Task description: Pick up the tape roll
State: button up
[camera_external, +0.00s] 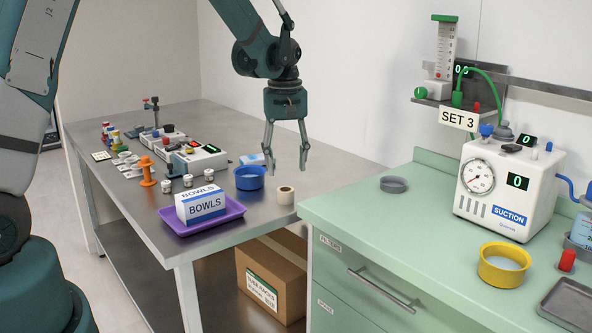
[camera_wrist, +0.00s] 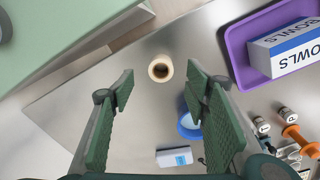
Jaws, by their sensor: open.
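The tape roll (camera_external: 286,195) is a small cream-coloured roll with a brown core. It sits on the steel table near its right edge, beside the green counter. In the wrist view the tape roll (camera_wrist: 160,69) shows at the upper middle, ahead of and between the fingers, with its dark hole facing the camera. My gripper (camera_external: 288,168) is open and empty, pointing down above the table, a little higher than the roll and apart from it. In the wrist view both green fingers of my gripper (camera_wrist: 162,85) are spread wide.
A blue bowl (camera_external: 249,178) stands left of the roll, partly behind my right finger in the wrist view. A purple tray (camera_external: 187,229) holds a BOWLS box (camera_external: 201,204). The raised green counter (camera_external: 340,205) borders the table on the right. Small devices crowd the table's far left.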

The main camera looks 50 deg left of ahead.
aim_at(286, 195)
jog(key=shift+w+a+f, duration=0.2)
jog(key=shift+a+f, duration=0.35)
jog(key=shift+f, duration=0.3)
jog(key=shift+f, duration=0.15)
jog(key=shift+f, duration=1.15)
jog(key=shift+f, duration=0.15)
jog(key=shift+d+f+b, duration=0.1)
jog(key=shift+f+b, duration=0.4)
jog(key=shift+f, duration=1.95)
jog(key=shift+c, duration=0.5)
jog(key=c, duration=0.8)
